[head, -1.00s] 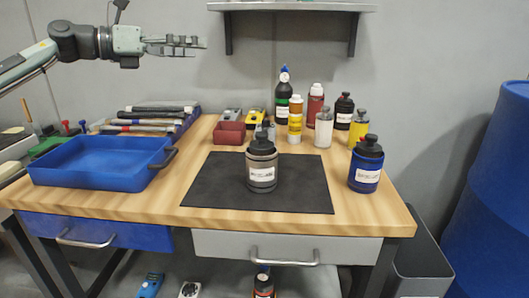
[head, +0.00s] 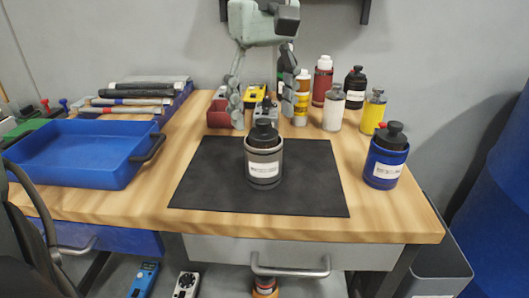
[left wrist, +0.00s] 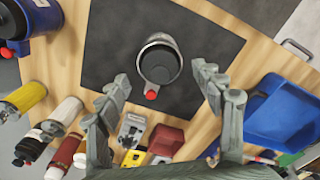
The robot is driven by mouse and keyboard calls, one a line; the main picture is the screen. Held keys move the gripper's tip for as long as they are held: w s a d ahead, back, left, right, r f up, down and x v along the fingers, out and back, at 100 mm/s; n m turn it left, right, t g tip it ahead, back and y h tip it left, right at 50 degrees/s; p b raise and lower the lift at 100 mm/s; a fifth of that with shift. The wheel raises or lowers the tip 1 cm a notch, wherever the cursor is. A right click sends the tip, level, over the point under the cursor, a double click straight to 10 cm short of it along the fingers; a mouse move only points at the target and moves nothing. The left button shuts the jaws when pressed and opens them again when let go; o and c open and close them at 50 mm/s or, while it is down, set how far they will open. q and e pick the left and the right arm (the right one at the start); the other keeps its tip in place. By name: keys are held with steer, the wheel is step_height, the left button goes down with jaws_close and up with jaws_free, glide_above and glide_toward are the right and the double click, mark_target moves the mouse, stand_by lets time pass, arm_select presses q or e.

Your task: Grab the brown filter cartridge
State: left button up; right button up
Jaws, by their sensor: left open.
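The brown filter cartridge (head: 263,170), grey-brown with a black cap and a white label, stands upright on the black mat (head: 205,180). In the left wrist view the cartridge (left wrist: 160,62) shows from above, between and beyond the fingers. My left gripper (head: 264,115) is open and empty, fingers pointing down. In the head view it appears above and behind the cartridge, apart from it. My right gripper is not in view.
A blue cartridge (head: 385,163) stands right of the mat. Several bottles, including a white one (head: 333,108) and a yellow one (head: 373,112), stand behind. A blue tray (head: 75,155) is at left. The mat around the cartridge is clear.

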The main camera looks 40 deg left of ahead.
mark_target(263, 120)
arm_select(q)
steer(key=shift+a+f, duration=0.1)
steer(key=shift+f, duration=1.45)
steer(key=shift+c, duration=0.6)
jaws_close()
